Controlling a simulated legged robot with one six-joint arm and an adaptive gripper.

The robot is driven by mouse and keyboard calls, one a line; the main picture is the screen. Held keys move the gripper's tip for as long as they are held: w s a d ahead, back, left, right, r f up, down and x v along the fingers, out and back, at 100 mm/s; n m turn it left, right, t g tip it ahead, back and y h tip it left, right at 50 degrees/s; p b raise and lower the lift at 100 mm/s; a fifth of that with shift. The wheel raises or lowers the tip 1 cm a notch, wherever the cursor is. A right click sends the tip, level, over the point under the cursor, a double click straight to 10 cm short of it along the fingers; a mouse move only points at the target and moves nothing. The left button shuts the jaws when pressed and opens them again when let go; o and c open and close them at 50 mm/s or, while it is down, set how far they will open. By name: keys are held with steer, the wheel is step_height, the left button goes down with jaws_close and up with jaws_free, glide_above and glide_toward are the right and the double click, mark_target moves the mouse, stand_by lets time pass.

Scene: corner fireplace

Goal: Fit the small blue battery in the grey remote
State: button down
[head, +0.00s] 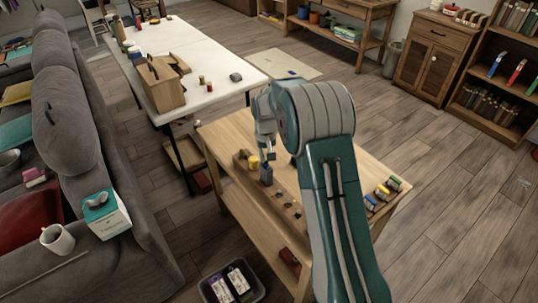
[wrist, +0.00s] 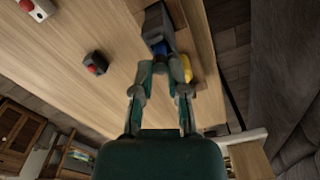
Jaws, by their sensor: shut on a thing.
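The grey remote (wrist: 154,20) stands at the top middle of the wrist view; in the head view it is a small dark grey upright block (head: 266,176) on the wooden table. The small blue battery (wrist: 160,48) is between my fingertips, right at the near end of the remote. My gripper (wrist: 166,62) is shut on the battery. In the head view my gripper (head: 267,156) is directly above the remote, and the battery cannot be made out there. I cannot tell how far the battery sits inside the remote, as the fingertips hide part of it.
A yellow piece (wrist: 187,68) is close beside my right fingertip, by a wooden holder (head: 240,163). A dark block with a red top (wrist: 95,63) stands apart on the wooden table (head: 226,132). Several coloured blocks (head: 383,193) line the table's right end. A sofa (head: 75,120) is at left.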

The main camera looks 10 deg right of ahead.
steer(key=shift+f, duration=0.95)
stand_by(0.6)
steer(key=c, duration=0.6)
jaws_free()
steer(key=s+r+t, duration=0.1)
steer(key=s+r, duration=0.2)
steer(key=r, duration=0.7)
steer(key=s+r, duration=0.3)
steer(key=r, duration=0.7)
steer(key=s+r+t, duration=0.2)
steer(key=s+r, duration=0.4)
steer(key=s, duration=0.4)
steer(key=s+t, duration=0.1)
steer(key=s, duration=1.1)
steer(key=s+t, duration=0.1)
steer(key=s, duration=0.5)
steer(key=shift+s+f+t, duration=0.1)
steer(key=shift+f+t, duration=0.1)
steer(key=shift+t, duration=0.1)
